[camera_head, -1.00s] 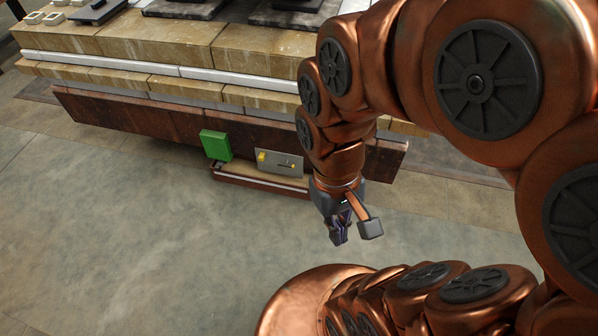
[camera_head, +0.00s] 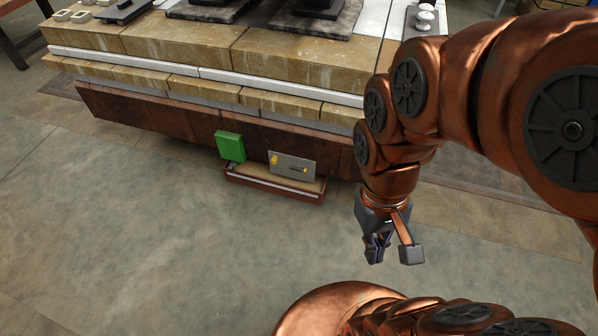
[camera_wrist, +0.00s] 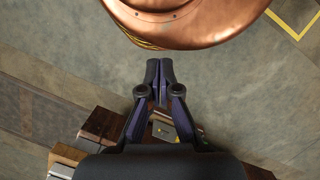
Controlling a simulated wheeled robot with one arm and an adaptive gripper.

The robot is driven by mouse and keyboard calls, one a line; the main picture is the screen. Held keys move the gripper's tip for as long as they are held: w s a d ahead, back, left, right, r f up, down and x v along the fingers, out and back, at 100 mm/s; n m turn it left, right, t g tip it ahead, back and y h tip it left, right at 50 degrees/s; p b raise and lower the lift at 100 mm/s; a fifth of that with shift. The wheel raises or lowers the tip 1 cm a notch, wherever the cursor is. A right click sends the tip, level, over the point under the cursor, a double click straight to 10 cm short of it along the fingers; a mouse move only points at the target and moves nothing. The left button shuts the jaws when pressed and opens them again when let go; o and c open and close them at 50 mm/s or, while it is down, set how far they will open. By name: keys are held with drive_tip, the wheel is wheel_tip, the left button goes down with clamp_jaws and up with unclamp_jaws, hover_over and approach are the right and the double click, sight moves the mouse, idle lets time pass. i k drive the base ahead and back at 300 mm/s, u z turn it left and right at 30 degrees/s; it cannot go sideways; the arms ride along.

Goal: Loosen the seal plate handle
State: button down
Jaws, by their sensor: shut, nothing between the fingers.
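The seal plate (camera_head: 283,162) is a small grey metal plate low on the front of the stone bench, above a small shelf. A dark handle (camera_head: 299,170) lies roughly level on its right part, and a yellow piece (camera_head: 275,160) sits at its left. My gripper (camera_head: 376,262) is to the right of the plate and apart from it, over the floor, pointing down. In the wrist view its fingertips (camera_wrist: 160,72) meet, with nothing between them. Part of the plate shows there behind the fingers; the handle cannot be made out.
A green box (camera_head: 230,146) is fixed just left of the plate. A shelf (camera_head: 270,188) juts out below it. The stone bench (camera_head: 180,45) carries dark slabs on top. The floor (camera_head: 150,220) in front is clear.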

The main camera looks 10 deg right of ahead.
sight(297, 169)
drive_tip(key=z, duration=1.45)
drive_tip(key=i, duration=0.35)
drive_tip(key=u, duration=2.9)
